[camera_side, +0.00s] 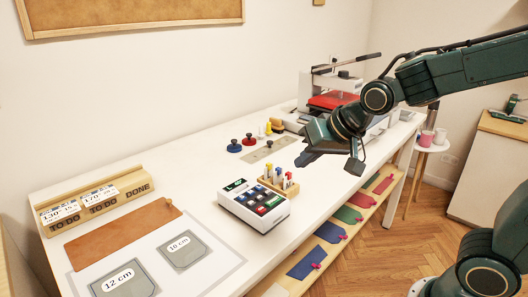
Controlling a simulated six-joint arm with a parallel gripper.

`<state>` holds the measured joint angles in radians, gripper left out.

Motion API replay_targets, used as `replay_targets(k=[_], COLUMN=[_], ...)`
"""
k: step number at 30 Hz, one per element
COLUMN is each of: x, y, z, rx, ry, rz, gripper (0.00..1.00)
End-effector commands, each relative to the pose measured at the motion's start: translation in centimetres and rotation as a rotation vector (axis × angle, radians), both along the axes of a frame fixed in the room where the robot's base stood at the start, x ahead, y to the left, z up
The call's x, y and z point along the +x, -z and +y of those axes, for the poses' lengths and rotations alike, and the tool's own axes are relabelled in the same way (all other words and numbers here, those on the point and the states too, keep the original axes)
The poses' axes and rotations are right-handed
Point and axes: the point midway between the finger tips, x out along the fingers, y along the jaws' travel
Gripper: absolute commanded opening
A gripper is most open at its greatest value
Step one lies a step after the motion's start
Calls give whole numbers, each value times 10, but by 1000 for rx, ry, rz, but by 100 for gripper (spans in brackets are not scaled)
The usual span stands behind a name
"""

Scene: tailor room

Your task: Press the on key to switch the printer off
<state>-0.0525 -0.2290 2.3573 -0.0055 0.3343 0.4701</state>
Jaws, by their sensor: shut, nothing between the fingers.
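A white device with a keypad (254,204), which looks like the printer, sits on the white table near its front edge. It has a small dark display with a green patch (235,185) and rows of dark, blue and red keys (262,202). The key labels are too small to read, so I cannot tell which is the on key. My gripper (306,158) is shut and empty, above the table, to the right of and higher than the device in the picture. It touches nothing that I can see.
A wooden holder with colored-topped items (278,181) stands right behind the device. Knobbed tools (249,139) and a press with a red plate (331,101) are farther back. A brown sheet (125,236) and a sorting rack (95,203) are at left. Colored sheets (318,259) lie on the lower shelf.

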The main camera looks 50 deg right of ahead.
Motion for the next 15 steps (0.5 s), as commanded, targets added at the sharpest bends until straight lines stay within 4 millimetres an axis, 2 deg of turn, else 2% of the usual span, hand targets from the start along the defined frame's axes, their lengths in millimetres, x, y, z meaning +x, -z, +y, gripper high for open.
replay_targets(k=[9, 15], x=[55, 82], y=[25, 40], z=[11, 18], rx=[111, 174], ry=[103, 157], rz=[-52, -81], gripper=[0, 0])
